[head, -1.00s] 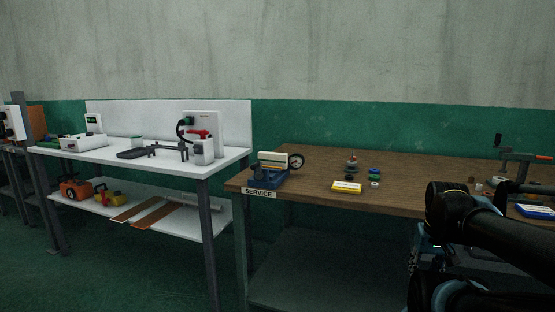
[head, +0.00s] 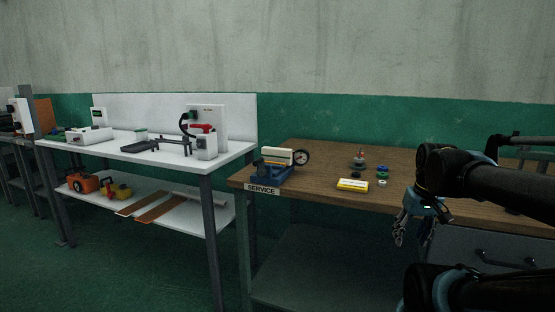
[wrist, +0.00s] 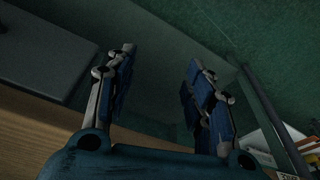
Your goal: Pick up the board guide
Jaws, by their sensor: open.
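My gripper (head: 399,238) hangs in front of the wooden service bench, its fingers pointing down and below the top's level. In the wrist view its two blue-and-grey fingers (wrist: 160,60) are spread apart with nothing between them. I cannot tell for certain which thing is the board guide. A dark grey, rail-like part (head: 140,147) lies on the white table, well to the left of my gripper, beside a dark upright bracket (head: 187,145). Long flat strips, brown (head: 160,207) and whitish, lie on the shelf below.
The wooden bench (head: 320,160) carries a blue fixture with a dial (head: 280,168), a yellow-and-white box (head: 353,184) and small coloured parts (head: 382,174). The white table (head: 228,153) also holds a white box with a red handle (head: 206,130). A floor gap separates the two.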

